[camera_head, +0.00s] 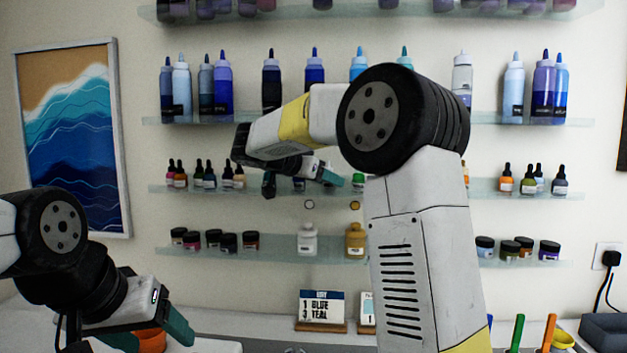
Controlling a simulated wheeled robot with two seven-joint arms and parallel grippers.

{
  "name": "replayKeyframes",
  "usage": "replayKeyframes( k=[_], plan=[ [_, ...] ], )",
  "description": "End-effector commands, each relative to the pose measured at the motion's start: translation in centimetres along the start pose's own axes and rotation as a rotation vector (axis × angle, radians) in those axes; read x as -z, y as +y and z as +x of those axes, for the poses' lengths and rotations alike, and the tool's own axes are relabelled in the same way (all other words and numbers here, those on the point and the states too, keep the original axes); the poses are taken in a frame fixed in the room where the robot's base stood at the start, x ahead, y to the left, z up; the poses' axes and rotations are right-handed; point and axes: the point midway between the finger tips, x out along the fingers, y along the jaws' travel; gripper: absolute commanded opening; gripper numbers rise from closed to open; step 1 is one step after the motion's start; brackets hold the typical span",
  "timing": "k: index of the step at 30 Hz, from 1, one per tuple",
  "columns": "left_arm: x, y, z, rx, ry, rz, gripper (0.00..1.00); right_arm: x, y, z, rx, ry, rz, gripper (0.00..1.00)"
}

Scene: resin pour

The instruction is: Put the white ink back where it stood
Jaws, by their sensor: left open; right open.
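My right gripper (300,180) is open in front of the middle shelf, its arm coming in from the right and hiding part of that shelf. Small dark-capped ink bottles (204,177) stand on the middle shelf (210,190) to its left. I cannot make out a bottle that is surely the white ink; something between or behind the fingers is too small to tell. A larger white bottle (307,241) stands on the shelf below, beside an amber bottle (356,241). My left gripper (150,334) is open at the lower left, with teal fingers, low over the bench.
More ink bottles (530,182) stand right of my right arm. Tall blue bottles (222,84) line the upper shelf, and jars (220,241) the lower one. An orange cup (151,341) is by my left gripper.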

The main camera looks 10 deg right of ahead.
Motion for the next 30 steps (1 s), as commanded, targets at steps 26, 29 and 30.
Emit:
replayKeyframes(
  k=[26, 29, 30],
  plan=[
    [0.0, 0.0, 0.0, 0.0, 0.0, 0.0, 0.68, 0.3, 0.0, -12.1, 0.0, 0.0, 0.0, 0.51],
    [0.0, 0.0, 0.0, 0.0, 0.0, 0.0, 0.68, 0.3, 0.1, -12.1, -0.001, -0.003, -0.003, 0.51],
    [0.0, 0.0, 0.0, 0.0, 0.0, 0.0, 0.68, 0.3, 0.4, -11.9, -0.001, -0.012, -0.013, 0.51]
  ],
)
